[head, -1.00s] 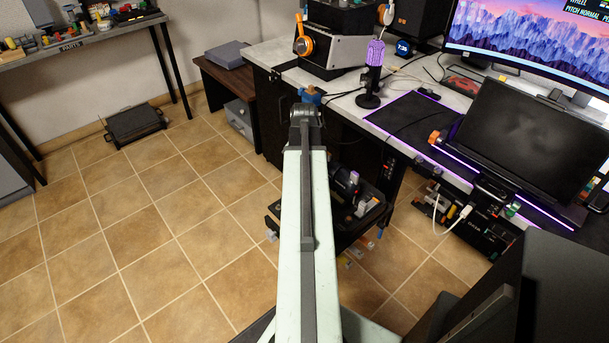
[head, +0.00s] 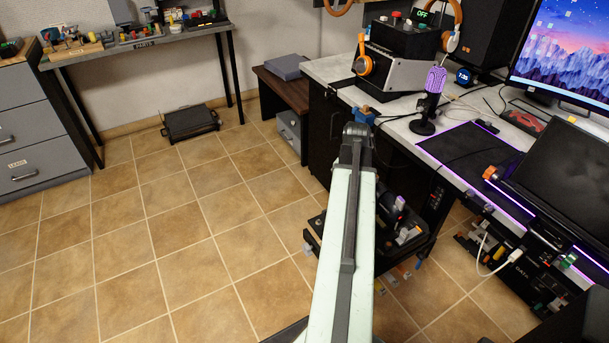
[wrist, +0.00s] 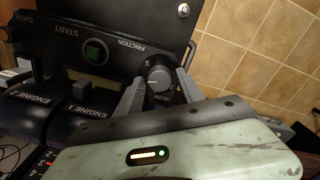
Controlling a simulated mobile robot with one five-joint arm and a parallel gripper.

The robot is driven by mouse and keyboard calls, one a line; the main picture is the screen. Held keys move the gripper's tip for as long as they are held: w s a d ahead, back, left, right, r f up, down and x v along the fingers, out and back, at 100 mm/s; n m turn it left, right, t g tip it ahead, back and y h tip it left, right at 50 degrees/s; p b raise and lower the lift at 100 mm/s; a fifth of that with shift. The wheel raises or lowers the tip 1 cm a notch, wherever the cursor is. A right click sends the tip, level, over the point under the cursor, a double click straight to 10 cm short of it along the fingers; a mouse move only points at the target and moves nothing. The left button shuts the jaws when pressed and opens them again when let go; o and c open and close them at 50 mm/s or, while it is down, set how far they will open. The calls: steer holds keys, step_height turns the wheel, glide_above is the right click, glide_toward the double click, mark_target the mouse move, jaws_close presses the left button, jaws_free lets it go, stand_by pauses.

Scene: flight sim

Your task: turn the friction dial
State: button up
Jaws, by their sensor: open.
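The friction dial (wrist: 159,79) is a round dark grey knob with a white mark, under the word FRICTION on a black panel (wrist: 112,32) in the wrist view. My gripper (wrist: 159,75) is open, with one grey finger on the left of the dial and the other on its right. The fingers reach alongside the knob; I cannot tell whether either touches it. In the head view my arm hides the gripper and the dial.
The desk (head: 400,128) with monitor (head: 570,60) stands at right in the head view. Tiled floor (head: 170,240) is clear at left.

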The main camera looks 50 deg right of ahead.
steer(key=m, duration=0.3)
steer(key=shift+s, duration=0.1)
step_height(320, 180, up, 9)
steer(key=m+p, duration=0.1)
steer(key=p, duration=0.8)
steer(key=w+a+r+n+p, duration=0.3)
steer(key=w+a+r+p, duration=0.1)
steer(key=w+a, duration=0.5)
steer(key=w+a+r+n+p, duration=0.3)
steer(key=w+a, duration=0.6)
steer(key=a, duration=0.4)
steer(key=shift+w+r+n+p, duration=0.3)
steer(key=shift+r+n+p, duration=0.1)
steer(key=shift+r+p, duration=0.3)
steer(key=shift+a, duration=0.1)
